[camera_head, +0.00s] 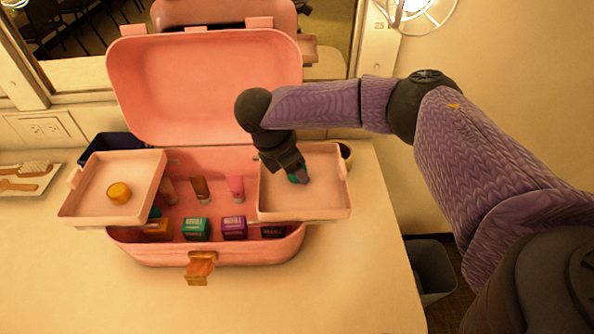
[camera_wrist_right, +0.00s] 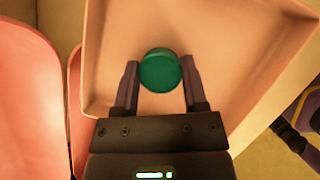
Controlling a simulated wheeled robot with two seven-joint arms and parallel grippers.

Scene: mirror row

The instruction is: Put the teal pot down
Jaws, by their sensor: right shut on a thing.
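The teal pot (camera_wrist_right: 159,70) is a small round pot between the two fingers of my right gripper (camera_wrist_right: 158,84). In the head view my right gripper (camera_head: 299,177) points down over the right tray (camera_head: 326,205) of the open pink case, and only a bit of teal shows at its fingertips. The gripper is shut on the pot. The right tray's floor is otherwise bare. I cannot tell whether the pot touches the tray floor. My left gripper is not in view.
The left tray (camera_head: 84,207) holds an orange pot (camera_head: 119,192). Several small boxes and tubes lie in the case's lower part (camera_head: 201,258). The raised pink lid (camera_head: 205,90) stands behind. A dark blue container (camera_head: 112,144) is at the left. The counter front (camera_head: 350,290) is clear.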

